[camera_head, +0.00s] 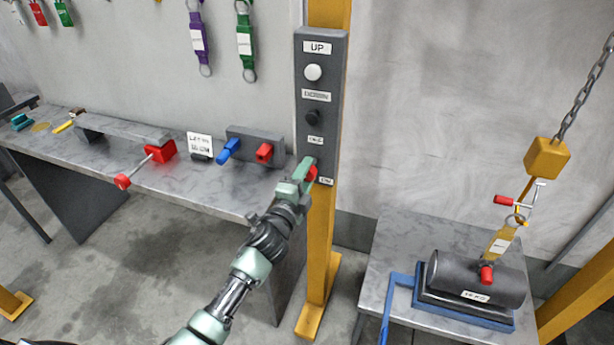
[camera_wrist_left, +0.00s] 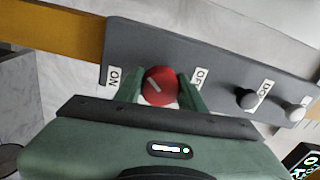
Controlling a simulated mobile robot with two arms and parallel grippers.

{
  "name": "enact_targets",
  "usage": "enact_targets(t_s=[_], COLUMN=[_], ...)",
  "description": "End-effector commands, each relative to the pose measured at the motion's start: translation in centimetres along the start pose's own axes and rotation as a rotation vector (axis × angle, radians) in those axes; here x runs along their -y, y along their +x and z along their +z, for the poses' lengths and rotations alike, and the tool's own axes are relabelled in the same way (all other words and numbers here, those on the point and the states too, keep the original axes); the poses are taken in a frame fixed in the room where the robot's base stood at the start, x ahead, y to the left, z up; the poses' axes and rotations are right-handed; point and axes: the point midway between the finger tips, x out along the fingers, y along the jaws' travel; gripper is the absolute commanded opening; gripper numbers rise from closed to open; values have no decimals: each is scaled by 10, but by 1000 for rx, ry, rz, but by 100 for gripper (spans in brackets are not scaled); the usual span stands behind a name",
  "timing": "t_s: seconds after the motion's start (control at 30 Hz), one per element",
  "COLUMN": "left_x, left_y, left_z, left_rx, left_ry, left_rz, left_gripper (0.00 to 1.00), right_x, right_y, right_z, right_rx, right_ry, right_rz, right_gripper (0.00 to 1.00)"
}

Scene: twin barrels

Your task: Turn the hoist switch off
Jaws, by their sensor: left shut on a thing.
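The hoist switch is a round red knob (camera_wrist_left: 160,86) low on a grey control panel (camera_wrist_left: 215,58). It has a short white mark that looks slanted; I cannot tell which label it points to. In the left wrist view the ON label (camera_wrist_left: 115,77) is left of the knob and the OFF label (camera_wrist_left: 200,77) is right. In the head view the knob (camera_head: 312,173) is partly hidden by my left gripper (camera_head: 305,170). My left gripper (camera_wrist_left: 161,92) is shut on the knob, one finger on each side. My right gripper is not in view.
Above the knob, the panel has a black button (camera_head: 313,117) and a white UP button (camera_head: 313,73). The panel is on a yellow post (camera_head: 320,240). A workbench (camera_head: 215,190) stands left. A dark cylinder (camera_head: 480,280) sits on a table at right, under a chain (camera_head: 585,95).

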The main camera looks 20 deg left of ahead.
Motion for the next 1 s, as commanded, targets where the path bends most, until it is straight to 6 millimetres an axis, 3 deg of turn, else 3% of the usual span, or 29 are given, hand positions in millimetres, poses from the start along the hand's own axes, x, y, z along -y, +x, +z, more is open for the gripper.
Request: enact_targets(t_s=[0.5, 1.0], left_x=[-1, -1], left_y=[0, 0], left_z=[0, 0], left_rx=[15, 23], left_ry=[-463, -672], left_rz=[-16, -22], left_gripper=[0, 0], right_x=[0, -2], right_y=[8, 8], right_z=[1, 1], right_rx=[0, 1], right_ry=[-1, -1], right_rz=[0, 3], right_gripper=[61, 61])
